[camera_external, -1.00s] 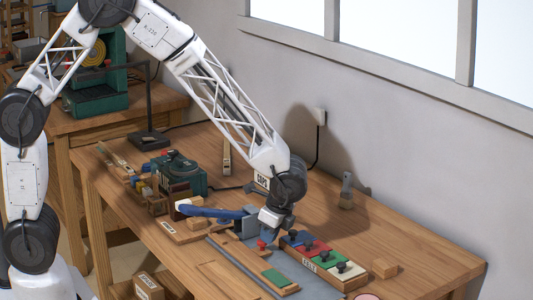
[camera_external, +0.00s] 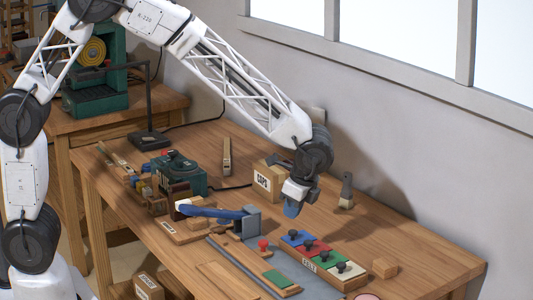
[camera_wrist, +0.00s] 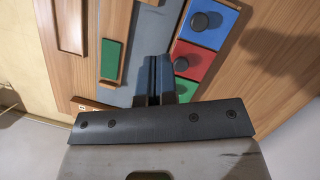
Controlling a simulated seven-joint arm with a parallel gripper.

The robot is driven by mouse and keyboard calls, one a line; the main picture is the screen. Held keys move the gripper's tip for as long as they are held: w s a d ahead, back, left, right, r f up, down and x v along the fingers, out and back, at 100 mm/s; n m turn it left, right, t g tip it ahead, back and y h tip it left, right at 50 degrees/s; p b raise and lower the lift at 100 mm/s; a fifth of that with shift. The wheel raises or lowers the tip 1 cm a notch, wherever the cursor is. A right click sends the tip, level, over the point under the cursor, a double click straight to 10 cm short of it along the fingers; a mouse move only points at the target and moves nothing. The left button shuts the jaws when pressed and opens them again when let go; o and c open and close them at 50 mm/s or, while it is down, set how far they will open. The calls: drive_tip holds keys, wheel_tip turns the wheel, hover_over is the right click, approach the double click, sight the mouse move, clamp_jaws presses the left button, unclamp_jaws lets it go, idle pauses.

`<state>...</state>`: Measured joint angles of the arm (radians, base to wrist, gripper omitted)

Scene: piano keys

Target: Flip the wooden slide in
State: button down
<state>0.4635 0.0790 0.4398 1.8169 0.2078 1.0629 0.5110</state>
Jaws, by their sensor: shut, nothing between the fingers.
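A long wooden strip (camera_external: 257,265) lies on the bench, with a green pad (camera_external: 278,278) set in it and a red knob (camera_external: 263,245) at its far end. It may be the wooden slide; I cannot tell for sure. In the wrist view the green pad (camera_wrist: 111,58) shows left of the fingers. A grey block (camera_external: 251,221) stands by the strip's far end, beside a blue-handled tool (camera_external: 210,212). My gripper (camera_external: 291,210) is above the bench, right of the grey block and apart from it. Its fingers (camera_wrist: 155,80) are closed together and empty.
A felt box (camera_external: 349,284) with blue, red, green and pale lidded compartments with black knobs is just right of the strip. A box marked CAPS (camera_external: 262,180) stands behind my gripper. A brush (camera_external: 346,190) and small wooden block (camera_external: 385,268) are farther right.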

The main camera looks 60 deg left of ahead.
drive_tip(key=shift+d+r, duration=0.15)
drive_tip(key=shift+r, duration=0.5)
drive_tip(key=s+a+r+n+t+h, duration=0.1)
drive_tip(key=s+a+r+n, duration=0.2)
drive_tip(key=s+a+r, duration=0.4)
drive_tip(key=s+a+r+n+h, duration=0.1)
drive_tip(key=s+a+r+n, duration=0.1)
drive_tip(key=s+a+r, duration=0.55)
drive_tip(key=s+a+r+n+t, duration=0.1)
drive_tip(key=s+a+n, duration=0.2)
drive_tip(key=s+a, duration=0.3)
drive_tip(key=s+a+n+t+h, duration=0.1)
drive_tip(key=s+a+n+t, duration=0.1)
drive_tip(key=s+a+n, duration=0.2)
drive_tip(key=shift+s+a+r, duration=0.35)
drive_tip(key=shift+s+a, duration=1.1)
drive_tip(key=shift+s, duration=2.6)
